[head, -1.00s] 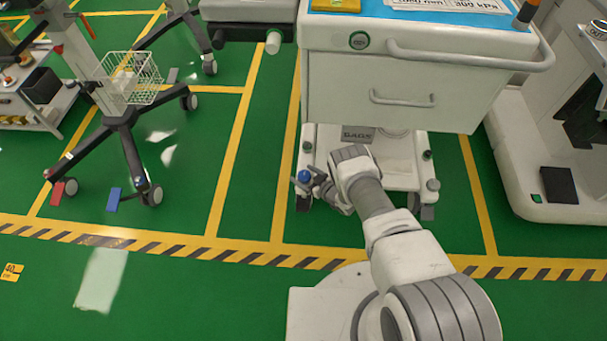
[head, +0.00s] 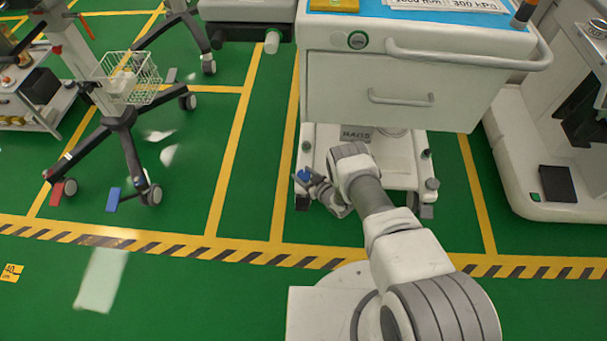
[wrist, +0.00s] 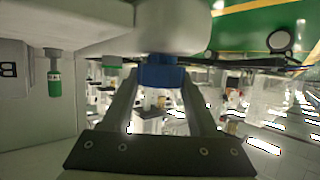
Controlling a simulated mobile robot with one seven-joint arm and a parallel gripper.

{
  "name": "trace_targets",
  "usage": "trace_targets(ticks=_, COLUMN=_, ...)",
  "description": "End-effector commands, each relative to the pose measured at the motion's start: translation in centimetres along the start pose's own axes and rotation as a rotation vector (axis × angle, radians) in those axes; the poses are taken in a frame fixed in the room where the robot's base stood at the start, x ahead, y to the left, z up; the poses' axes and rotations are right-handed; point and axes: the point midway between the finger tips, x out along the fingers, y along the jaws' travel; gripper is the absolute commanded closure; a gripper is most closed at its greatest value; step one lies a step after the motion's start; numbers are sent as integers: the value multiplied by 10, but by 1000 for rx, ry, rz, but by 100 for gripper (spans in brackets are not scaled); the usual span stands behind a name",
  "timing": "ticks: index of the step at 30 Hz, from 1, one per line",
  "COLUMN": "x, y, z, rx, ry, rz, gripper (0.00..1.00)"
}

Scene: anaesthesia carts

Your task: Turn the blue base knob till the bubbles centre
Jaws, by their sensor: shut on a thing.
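The blue base knob (head: 303,175) is at the front left corner of the white cart's low base. My gripper (head: 308,181) is shut on it, with my arm reaching down in front of the cart. In the wrist view the blue knob (wrist: 160,72) sits between the tips of my two fingers (wrist: 160,82), under a rounded white part of the base. I cannot make out any level bubbles in either view.
The white cart (head: 390,88) has a drawer handle and a front rail above my arm. A stand with a wire basket (head: 128,78) is at the left. A white machine base (head: 518,150) is at the right. Green floor (head: 180,190) is open between stand and cart.

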Motion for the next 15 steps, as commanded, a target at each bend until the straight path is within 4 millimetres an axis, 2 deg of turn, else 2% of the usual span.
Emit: trace_targets(ticks=15, x=1, y=-2, z=0, rx=176, ry=-1, rz=415, gripper=96)
